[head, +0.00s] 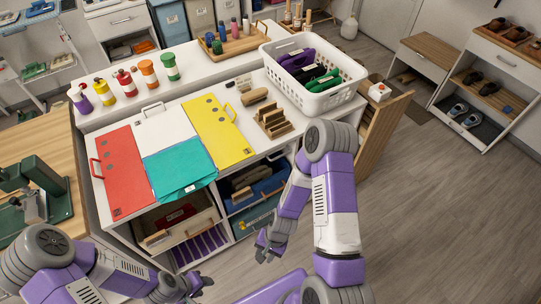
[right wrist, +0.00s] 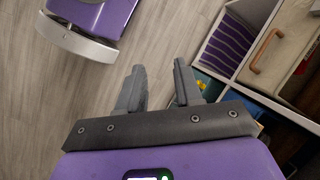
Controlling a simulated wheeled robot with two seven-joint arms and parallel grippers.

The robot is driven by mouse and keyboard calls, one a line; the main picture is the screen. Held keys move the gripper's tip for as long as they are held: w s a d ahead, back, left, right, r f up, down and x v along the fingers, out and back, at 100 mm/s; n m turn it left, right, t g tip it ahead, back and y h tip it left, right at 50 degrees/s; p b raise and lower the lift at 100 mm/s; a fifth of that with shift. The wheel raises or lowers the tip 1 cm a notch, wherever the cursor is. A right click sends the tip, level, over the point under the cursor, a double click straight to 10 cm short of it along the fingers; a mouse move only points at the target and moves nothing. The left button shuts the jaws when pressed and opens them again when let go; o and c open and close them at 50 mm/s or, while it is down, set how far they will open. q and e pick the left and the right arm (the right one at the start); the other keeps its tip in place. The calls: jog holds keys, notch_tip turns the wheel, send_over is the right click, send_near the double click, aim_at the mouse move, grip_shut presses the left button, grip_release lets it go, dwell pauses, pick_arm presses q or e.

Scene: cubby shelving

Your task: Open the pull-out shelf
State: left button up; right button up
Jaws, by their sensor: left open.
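The cubby unit's pull-out shelf (head: 189,230) has a pale front with a wooden handle (head: 157,238) and sits in the left compartment under the white top. In the right wrist view its front (right wrist: 285,45) and handle (right wrist: 265,50) show at the upper right. My left gripper (head: 204,283) is open near the bottom of the head view, in front of and below the shelf, touching nothing visible. My right gripper (head: 264,250) is open and empty, right of the shelf; its two fingers (right wrist: 158,88) stand apart over the floor beside the unit.
Below the shelf is a purple-striped compartment (head: 200,247). To its right are blue bins (head: 256,190). Folders and a white basket (head: 318,87) lie on top. A green machine (head: 40,190) stands on the left table. The floor at right (head: 440,220) is clear.

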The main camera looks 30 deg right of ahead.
jog(key=w+d+f+m+t+y+b, duration=0.1)
jog(key=w+d+m+t+y+b, duration=0.25)
jog(key=m, duration=0.85)
jog(key=w+d+f+m+y+b, duration=0.1)
jog(key=w+d+m+b, duration=0.2)
jog(key=w+d+m, duration=0.55)
jog(key=w+d+r+m+t+h+b, duration=0.1)
jog(key=w+d+r+m+t+b, duration=0.1)
jog(key=w+d+r+m+t, duration=0.6)
jog(key=w+d+r+m+t+b, duration=0.25)
jog(key=d+m, duration=0.35)
jog(key=m, duration=0.6)
jog(key=b+x, duration=0.1)
jog(key=x, duration=0.6)
jog(key=shift+d+t, duration=0.2)
jog(key=shift+t, duration=0.2)
jog(key=shift+w+r+n, duration=0.1)
jog(key=shift+n, duration=0.15)
grip_shut()
